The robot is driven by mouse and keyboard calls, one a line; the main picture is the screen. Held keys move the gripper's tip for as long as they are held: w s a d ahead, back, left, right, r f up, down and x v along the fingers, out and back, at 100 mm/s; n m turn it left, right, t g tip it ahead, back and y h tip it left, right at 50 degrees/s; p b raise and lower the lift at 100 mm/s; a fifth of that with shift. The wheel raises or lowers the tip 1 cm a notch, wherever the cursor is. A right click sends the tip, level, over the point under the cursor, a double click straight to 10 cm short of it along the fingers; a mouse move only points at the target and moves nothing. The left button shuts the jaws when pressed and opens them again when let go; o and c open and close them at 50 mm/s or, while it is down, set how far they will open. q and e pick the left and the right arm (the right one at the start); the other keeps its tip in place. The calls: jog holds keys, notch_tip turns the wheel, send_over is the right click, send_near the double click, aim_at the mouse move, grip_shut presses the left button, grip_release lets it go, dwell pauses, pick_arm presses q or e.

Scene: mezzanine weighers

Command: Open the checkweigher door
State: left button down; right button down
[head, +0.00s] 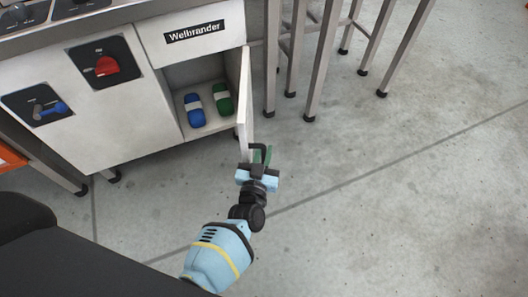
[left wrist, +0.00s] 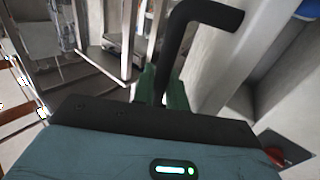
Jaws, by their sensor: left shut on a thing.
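The checkweigher door (head: 245,100) is a pale grey panel on the cabinet under the Welbrander label. It stands swung well out, with the compartment behind it exposed. A dark bar handle (left wrist: 178,45) sticks out from the door, which also shows in the left wrist view (left wrist: 238,45). My left gripper (head: 259,160) is at the door's near edge, with its green-tipped fingers shut on the handle. In the left wrist view the fingers are partly hidden behind my gripper's dark body. My right gripper is in neither view.
A blue item (head: 195,110) and a green item (head: 222,98) with pale bands lie in the open compartment. A red knob (head: 106,66) and a blue lever (head: 50,110) are on the cabinet front. Metal legs (head: 325,60) stand right of the door. The floor (head: 400,200) at right is clear.

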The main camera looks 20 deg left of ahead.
pick_arm(q)
jog(key=shift+w+d+y, duration=0.2)
jog(key=shift+d+y, duration=0.1)
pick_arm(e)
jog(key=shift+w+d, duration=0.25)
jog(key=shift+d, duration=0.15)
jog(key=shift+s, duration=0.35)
pick_arm(q)
jog(key=c, duration=1.8)
grip_release()
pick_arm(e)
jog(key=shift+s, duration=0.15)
pick_arm(q)
jog(key=shift+o, duration=0.2)
jog(key=shift+s, duration=0.1)
